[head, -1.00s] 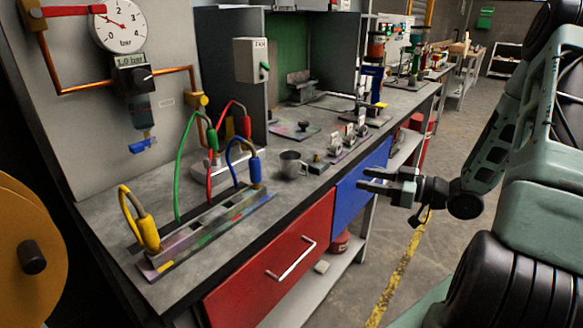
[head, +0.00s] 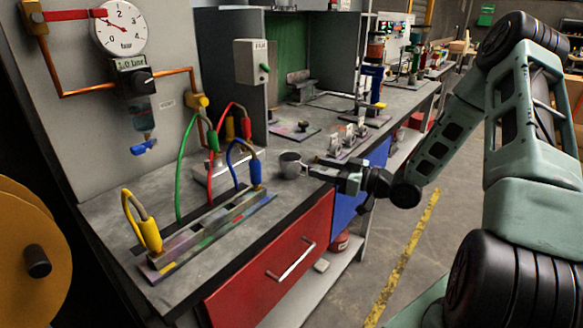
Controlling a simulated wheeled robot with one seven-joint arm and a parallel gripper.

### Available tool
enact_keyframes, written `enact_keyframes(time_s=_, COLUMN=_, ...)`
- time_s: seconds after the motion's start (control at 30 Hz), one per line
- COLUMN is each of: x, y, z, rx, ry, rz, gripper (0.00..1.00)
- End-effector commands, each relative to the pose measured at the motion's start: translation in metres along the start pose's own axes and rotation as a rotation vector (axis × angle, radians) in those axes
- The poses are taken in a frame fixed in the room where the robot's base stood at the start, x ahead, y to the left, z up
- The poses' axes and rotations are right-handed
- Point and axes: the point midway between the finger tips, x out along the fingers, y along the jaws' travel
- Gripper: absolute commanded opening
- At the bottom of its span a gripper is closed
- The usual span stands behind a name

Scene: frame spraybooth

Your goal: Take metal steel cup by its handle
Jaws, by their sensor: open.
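The metal steel cup (head: 290,165) stands upright on the grey workbench (head: 258,207), right of the coloured cables. Its handle points right, toward my gripper (head: 318,168). My gripper reaches in from the right over the bench's front edge, above the red and blue drawers. It is open, its fingers pointing left at the cup. The fingertips are very close to the handle; I cannot tell whether they touch it or lie on both sides of it.
A rail with coloured cables (head: 210,228) lies left of the cup. Several small fittings (head: 347,138) stand just behind my gripper. A red drawer (head: 278,262) with a bar handle is below the front edge.

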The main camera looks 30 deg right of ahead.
Motion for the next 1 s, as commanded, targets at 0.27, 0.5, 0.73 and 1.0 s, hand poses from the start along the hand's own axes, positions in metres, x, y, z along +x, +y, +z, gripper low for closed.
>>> enact_keyframes(time_s=0.27, x=0.039, y=-0.002, z=0.001, rx=-0.001, ry=0.0, rz=-0.003, gripper=0.48)
enact_keyframes(time_s=0.5, x=0.043, y=-0.002, z=0.002, rx=-0.001, ry=0.0, rz=-0.001, gripper=0.48)
enact_keyframes(time_s=0.73, x=0.043, y=-0.002, z=0.002, rx=-0.001, ry=0.0, rz=-0.001, gripper=0.01)
enact_keyframes(time_s=1.0, x=0.043, y=-0.002, z=0.001, rx=-0.001, ry=0.0, rz=-0.001, gripper=0.0)
